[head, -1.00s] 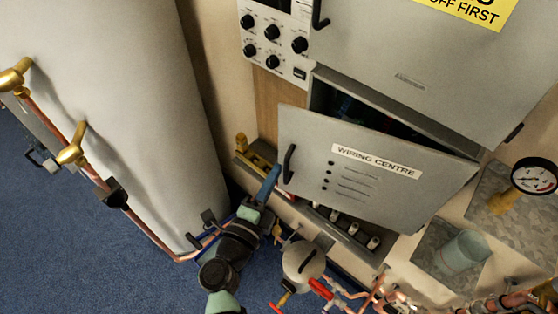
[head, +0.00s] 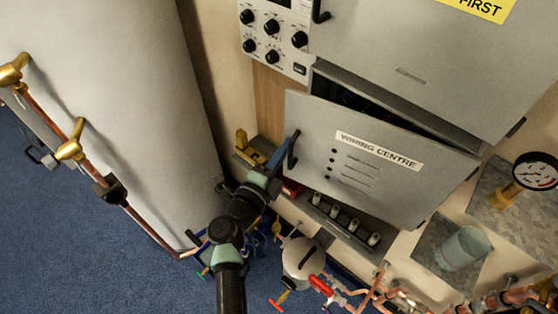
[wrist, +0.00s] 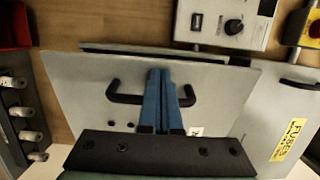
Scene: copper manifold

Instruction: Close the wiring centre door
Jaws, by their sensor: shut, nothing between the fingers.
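The wiring centre door (head: 370,160) is a grey panel with a white "WIRING CENTRE" label and slots. In the wrist view the blue fingers (wrist: 161,75) lie in front of the door (wrist: 75,82), across the middle of the handle (wrist: 125,96). I cannot tell whether they touch it.
A grey cabinet (head: 420,50) with a yellow sign is above the door, and a control panel with knobs (head: 272,38) is at upper left. Copper pipes with red valves (head: 318,281) and a pressure gauge (head: 536,171) are below and right. A large cylinder (head: 100,90) stands left.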

